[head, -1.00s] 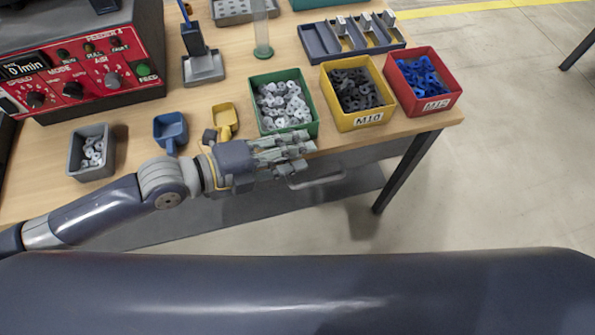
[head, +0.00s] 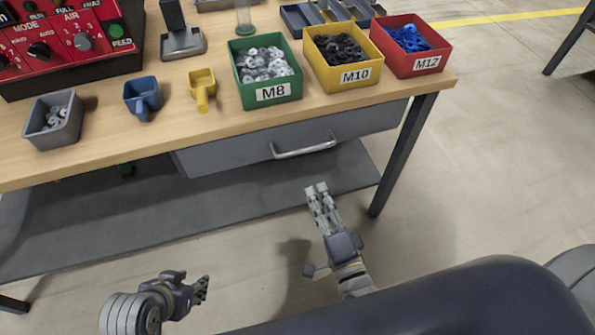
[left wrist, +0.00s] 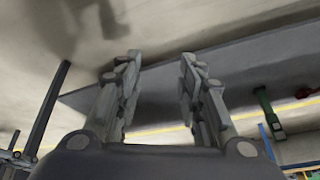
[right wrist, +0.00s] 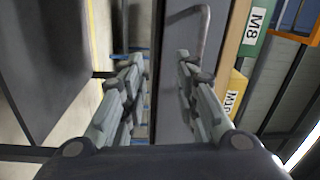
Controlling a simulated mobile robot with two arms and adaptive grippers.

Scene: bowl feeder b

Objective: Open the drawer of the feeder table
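The grey drawer (head: 235,155) hangs under the wooden table top and looks closed. Its silver bar handle (head: 304,148) is in plain view in the head view. My right gripper (head: 317,188) is below and in front of the handle, apart from it, pointing up toward the drawer. In the right wrist view its fingers (right wrist: 160,60) stand apart with nothing between them, and the handle (right wrist: 204,35) shows beyond the right-hand finger. My left gripper (head: 205,288) is low at the left, away from the drawer. In the left wrist view its fingers (left wrist: 160,60) are apart and empty.
Green (head: 264,92), yellow (head: 345,76) and red (head: 415,62) bins stand along the table's front edge above the drawer. A grey bin (head: 52,120) and two scoops are further left. A dark table leg (head: 400,160) stands right of the drawer. A grey lower shelf lies beneath.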

